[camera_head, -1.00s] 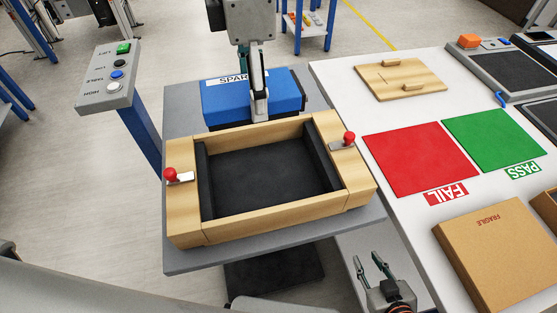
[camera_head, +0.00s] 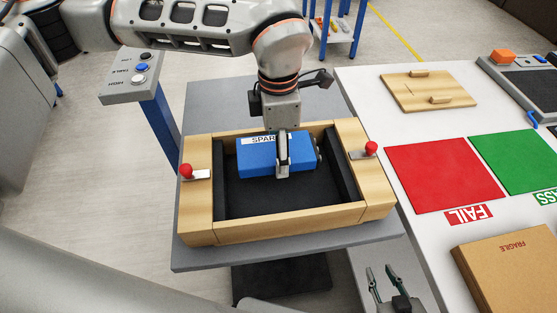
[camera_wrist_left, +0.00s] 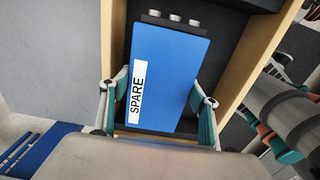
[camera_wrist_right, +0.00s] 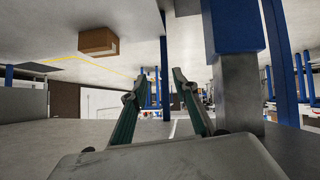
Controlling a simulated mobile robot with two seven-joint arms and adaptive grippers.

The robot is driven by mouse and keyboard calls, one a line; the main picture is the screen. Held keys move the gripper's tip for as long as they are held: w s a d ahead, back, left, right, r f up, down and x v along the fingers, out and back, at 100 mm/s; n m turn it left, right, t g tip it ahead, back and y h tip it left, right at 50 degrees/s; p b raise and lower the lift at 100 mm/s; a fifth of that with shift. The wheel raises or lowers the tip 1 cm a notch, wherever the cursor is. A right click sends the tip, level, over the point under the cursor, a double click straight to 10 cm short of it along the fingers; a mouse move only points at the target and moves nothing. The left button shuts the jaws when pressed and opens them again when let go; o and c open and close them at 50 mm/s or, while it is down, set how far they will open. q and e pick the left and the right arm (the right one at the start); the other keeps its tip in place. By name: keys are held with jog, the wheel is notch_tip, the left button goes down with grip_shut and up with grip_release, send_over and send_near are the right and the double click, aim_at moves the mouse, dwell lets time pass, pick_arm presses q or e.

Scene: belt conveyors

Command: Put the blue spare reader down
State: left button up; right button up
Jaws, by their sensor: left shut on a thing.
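The blue spare reader (camera_head: 258,158) has a white SPARE label and is over the black-lined wooden cradle (camera_head: 300,220) in the head view. My left gripper (camera_head: 283,172) is shut on it from above. In the left wrist view the blue reader (camera_wrist_left: 175,75) is between the two fingers of the left gripper (camera_wrist_left: 158,115), with the dark cradle lining behind it. I cannot tell whether the reader touches the cradle floor. My right gripper (camera_head: 388,278) is open and empty at the lower right, and its spread fingers also show in the right wrist view (camera_wrist_right: 160,100).
The cradle sits on a grey table (camera_head: 200,250) and has red-knobbed clamps (camera_head: 186,171) (camera_head: 371,148) at both sides. A white bench to the right holds a red FAIL mat (camera_head: 445,175), a green mat (camera_head: 515,160), a wooden board (camera_head: 428,92) and a FRAGILE carton (camera_head: 510,265).

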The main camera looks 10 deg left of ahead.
pick_arm(q)
notch_tip(320, 180, down, 4)
jog(key=shift+f, duration=0.1)
dwell(0.4)
jog(key=o, duration=1.2)
jog(key=shift+f, duration=0.1)
notch_tip(320, 180, up, 12)
jog(key=shift+r, duration=0.15)
